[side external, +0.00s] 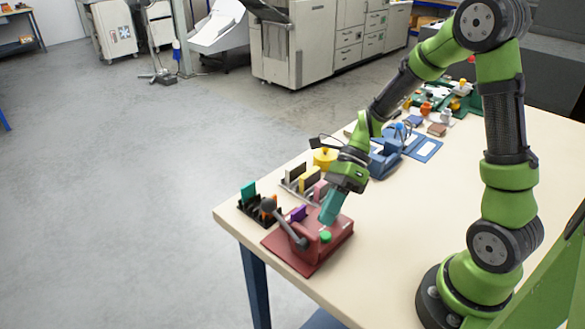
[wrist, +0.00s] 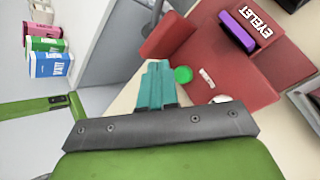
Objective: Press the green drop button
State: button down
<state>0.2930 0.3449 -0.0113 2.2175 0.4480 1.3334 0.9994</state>
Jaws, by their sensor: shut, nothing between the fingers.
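The green button (side external: 325,237) sits on top of a dark red press (side external: 315,255) at the near left corner of the table. In the wrist view the green button (wrist: 183,75) shows just right of my fingertips, on the red press body (wrist: 235,70). My gripper (side external: 328,220) points down with its teal fingers together and empty, close above and beside the button. In the wrist view my gripper (wrist: 158,66) shows its shut fingers left of the button. I cannot tell whether they touch it. A purple part (wrist: 239,30) sits by an "EYELET" label on the press.
The press has a grey lever with a round knob (side external: 268,205) on its left. A black rack (side external: 258,207) with coloured pieces stands behind it. A yellow object (side external: 325,157) and blue device (side external: 385,160) are farther back.

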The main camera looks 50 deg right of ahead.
aim_at(327, 232)
jog(key=shift+f, duration=0.85)
jog(key=shift+f, duration=0.1)
dwell(1.4)
jog(key=shift+f, duration=0.3)
jog(key=shift+f, duration=0.5)
dwell(0.6)
jog(key=shift+r, duration=0.95)
jog(key=shift+r, duration=2.5)
